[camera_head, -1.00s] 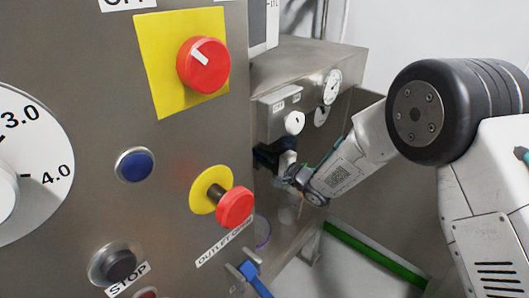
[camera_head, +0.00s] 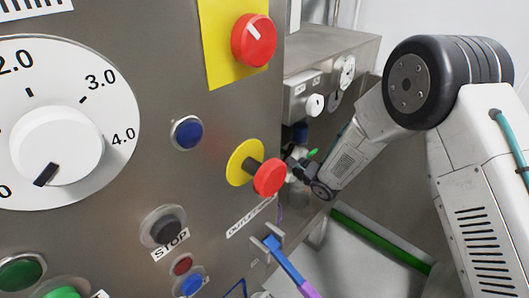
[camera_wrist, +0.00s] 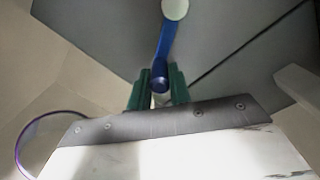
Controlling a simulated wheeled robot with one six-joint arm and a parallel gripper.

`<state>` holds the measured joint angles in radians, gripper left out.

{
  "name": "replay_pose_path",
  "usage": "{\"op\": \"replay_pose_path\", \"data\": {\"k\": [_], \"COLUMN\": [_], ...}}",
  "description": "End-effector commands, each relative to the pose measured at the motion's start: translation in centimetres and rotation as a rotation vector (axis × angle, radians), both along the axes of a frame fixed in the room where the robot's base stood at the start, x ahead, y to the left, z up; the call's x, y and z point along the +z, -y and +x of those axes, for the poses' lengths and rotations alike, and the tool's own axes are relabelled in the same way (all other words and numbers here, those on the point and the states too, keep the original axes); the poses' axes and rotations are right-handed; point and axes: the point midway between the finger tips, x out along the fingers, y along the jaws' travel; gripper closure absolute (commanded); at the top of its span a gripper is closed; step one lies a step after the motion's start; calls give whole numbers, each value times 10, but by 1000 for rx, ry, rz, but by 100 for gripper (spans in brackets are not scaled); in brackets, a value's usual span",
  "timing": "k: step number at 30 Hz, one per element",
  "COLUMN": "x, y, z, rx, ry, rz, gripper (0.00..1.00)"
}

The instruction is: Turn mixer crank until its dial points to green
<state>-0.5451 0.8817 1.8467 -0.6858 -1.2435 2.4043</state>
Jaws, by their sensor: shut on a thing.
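In the wrist view a blue crank (camera_wrist: 164,45) runs down from a pale round hub (camera_wrist: 175,8). Its lower end sits between the green fingers of my gripper (camera_wrist: 158,92), which is shut on it. In the head view my gripper (camera_head: 302,168) is at the far cabinet, partly hidden behind a red mushroom button; a bit of dark blue (camera_head: 299,134) shows just above it. On that cabinet are a small white knob (camera_head: 315,104) and round gauges (camera_head: 347,71). I cannot tell which is the crank's dial, and no green mark is readable there.
A near steel panel (camera_head: 140,235) fills the left, with a large numbered dial (camera_head: 90,70), a red mushroom button (camera_head: 269,177), a red switch (camera_head: 254,41) and a blue-handled clamp (camera_head: 285,262). A purple-rimmed round thing (camera_wrist: 22,143) lies left in the wrist view.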

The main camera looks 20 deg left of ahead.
Motion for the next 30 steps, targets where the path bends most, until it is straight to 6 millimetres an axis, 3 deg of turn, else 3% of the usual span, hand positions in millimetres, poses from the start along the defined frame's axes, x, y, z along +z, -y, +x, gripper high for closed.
{"op": "replay_pose_path", "data": {"k": [9,10,12,23,30], "x": [0,0,0,0,0], "y": [0,0,0,5,42], "z": [-1,0,0,-1,-15], "rx": [1,1,1,-1,-3], "ry": [-1,-1,-1,-1,-2], "rz": [0,0,0,0,-1], "gripper": [100,78,58,58,58]}}
